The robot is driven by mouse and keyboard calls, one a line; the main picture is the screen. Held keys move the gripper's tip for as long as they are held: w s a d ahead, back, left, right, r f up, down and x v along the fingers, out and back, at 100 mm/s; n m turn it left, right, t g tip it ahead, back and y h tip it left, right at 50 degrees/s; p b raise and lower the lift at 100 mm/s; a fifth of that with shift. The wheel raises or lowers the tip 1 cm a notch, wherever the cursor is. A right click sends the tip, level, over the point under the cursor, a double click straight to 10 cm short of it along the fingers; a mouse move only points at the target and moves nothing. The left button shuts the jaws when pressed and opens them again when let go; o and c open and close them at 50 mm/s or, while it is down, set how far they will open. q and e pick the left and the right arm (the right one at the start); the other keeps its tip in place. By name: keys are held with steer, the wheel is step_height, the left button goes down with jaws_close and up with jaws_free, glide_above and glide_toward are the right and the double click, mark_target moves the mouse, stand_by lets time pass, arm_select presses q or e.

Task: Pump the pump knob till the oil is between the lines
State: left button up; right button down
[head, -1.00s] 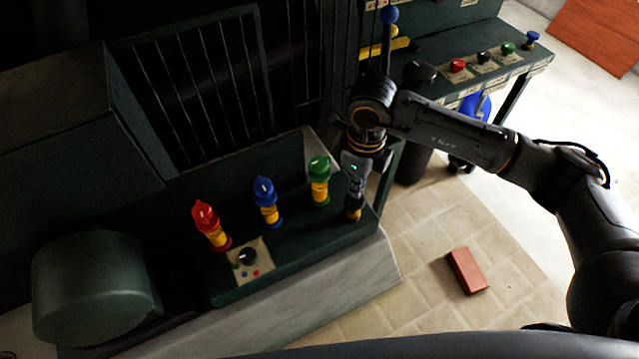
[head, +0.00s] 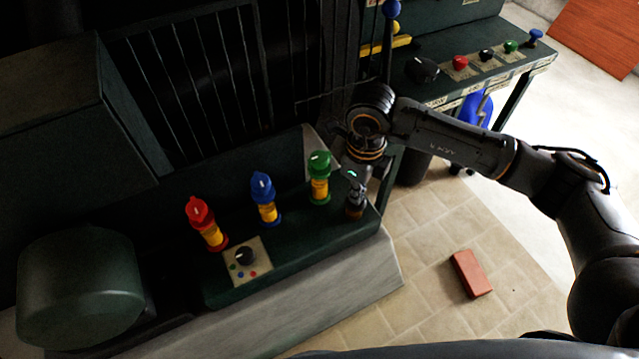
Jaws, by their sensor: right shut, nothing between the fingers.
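My right gripper (head: 356,190) is shut and empty, pointing down at the right end of the green console (head: 290,262). Just under its fingertips is a short brownish cylinder (head: 355,212), which seems to be the pump; its knob is hidden by the gripper. The fingertips look to be on it or very close to it. Left of it stand three oilers with yellow bodies: one green-capped (head: 319,188), one blue-capped (head: 265,205) and one red-capped (head: 209,232). Their lines and oil levels are too small to read. My left gripper is out of view.
A plate with a black selector knob (head: 245,256) and coloured dots is at the console's front. A control desk (head: 440,60) with several buttons stands behind right. A red brick (head: 472,274) lies on the open tiled floor.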

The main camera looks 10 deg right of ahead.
steer(key=shift+f, duration=0.45)
steer(key=shift+r, duration=0.2)
steer(key=shift+r+p, duration=0.9)
steer(key=shift+r, duration=1.15)
steer(key=shift+f, duration=0.1)
steer(key=shift+f+b, duration=2.1)
steer(key=shift+f, duration=0.1)
steer(key=shift+r, duration=0.15)
